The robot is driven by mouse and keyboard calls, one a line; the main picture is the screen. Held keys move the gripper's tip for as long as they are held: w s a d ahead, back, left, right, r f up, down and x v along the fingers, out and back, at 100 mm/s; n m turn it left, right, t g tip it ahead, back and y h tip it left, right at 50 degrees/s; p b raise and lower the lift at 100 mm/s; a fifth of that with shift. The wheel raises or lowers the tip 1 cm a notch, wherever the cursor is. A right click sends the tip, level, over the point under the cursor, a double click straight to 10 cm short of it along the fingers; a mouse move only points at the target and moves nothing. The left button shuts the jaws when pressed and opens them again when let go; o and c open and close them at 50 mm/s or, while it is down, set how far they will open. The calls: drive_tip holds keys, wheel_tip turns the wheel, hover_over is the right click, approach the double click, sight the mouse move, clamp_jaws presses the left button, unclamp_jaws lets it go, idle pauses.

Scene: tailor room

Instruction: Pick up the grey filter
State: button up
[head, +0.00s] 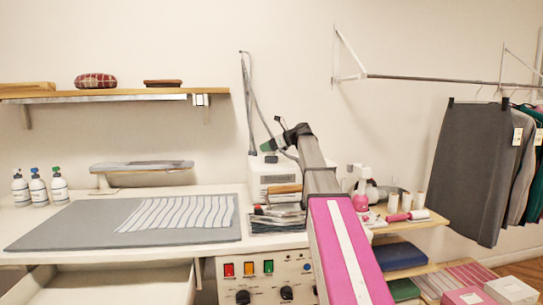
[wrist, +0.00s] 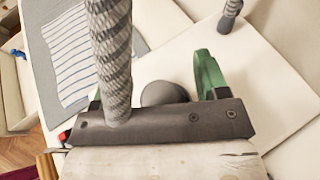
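A round dark grey thing (wrist: 165,93), which looks like the grey filter, shows between the fingers of my gripper (wrist: 152,75) in the wrist view. Its lower part is hidden behind the dark gripper body. The green fingers are wide apart, with the left one mostly hidden, and I see no contact with the grey thing. In the head view my gripper (head: 272,134) is just above the white machine (head: 270,178). A small dark shape (head: 271,158) on the machine's top may be the same grey thing.
A thick grey braided hose (wrist: 110,50) rises close by the left finger. Another dark post (wrist: 230,15) stands farther off. A grey mat (head: 65,228) with striped cloth lies left of the machine. A wall shelf (head: 120,93) and hanging clothes (head: 478,165) flank the area.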

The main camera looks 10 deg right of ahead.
drive_tip(key=c, duration=0.9)
